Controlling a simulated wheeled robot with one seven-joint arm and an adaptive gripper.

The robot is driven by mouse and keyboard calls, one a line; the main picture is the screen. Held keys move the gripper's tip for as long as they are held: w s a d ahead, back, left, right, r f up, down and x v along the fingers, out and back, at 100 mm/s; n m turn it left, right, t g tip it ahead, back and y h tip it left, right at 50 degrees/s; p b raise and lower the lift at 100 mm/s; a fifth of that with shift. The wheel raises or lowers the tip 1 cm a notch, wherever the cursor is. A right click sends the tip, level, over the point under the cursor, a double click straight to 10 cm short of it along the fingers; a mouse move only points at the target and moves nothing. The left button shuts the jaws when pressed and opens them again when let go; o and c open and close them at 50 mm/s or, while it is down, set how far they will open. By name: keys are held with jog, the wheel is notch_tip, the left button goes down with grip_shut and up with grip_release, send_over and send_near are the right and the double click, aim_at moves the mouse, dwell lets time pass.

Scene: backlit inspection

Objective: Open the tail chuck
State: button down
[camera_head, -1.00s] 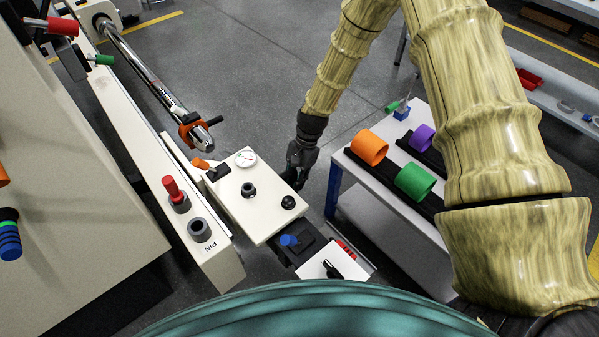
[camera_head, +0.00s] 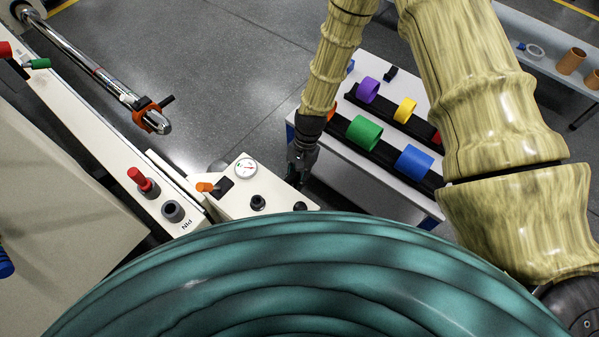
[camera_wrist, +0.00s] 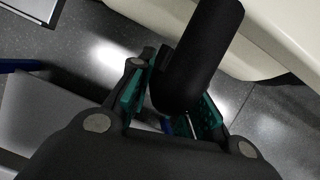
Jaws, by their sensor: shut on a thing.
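The white tail unit (camera_head: 230,205) stands at lower centre in the head view, with a round gauge (camera_head: 245,168), an orange lever (camera_head: 205,187) and black knobs (camera_head: 258,202) on top. My gripper (camera_head: 298,180) points down at its right side. In the wrist view my gripper (camera_wrist: 172,108) has its green-padded fingers on both sides of a thick black handle (camera_wrist: 200,55) and is shut on it. The handle runs up beside a cream housing (camera_wrist: 285,40). The handle is not clearly visible in the head view. I cannot tell the chuck's state.
A long steel bar (camera_head: 85,65) with an orange collar (camera_head: 145,112) lies at upper left. A red-handled pin (camera_head: 140,180) stands on the cream rail. At right, a white table (camera_head: 345,185) holds coloured rings on black racks. My teal body covers the bottom.

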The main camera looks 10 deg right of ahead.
jog(key=shift+d, duration=0.1)
jog(key=c, duration=1.3)
grip_release()
jog(key=v, duration=1.2)
jog(key=shift+s, duration=0.15)
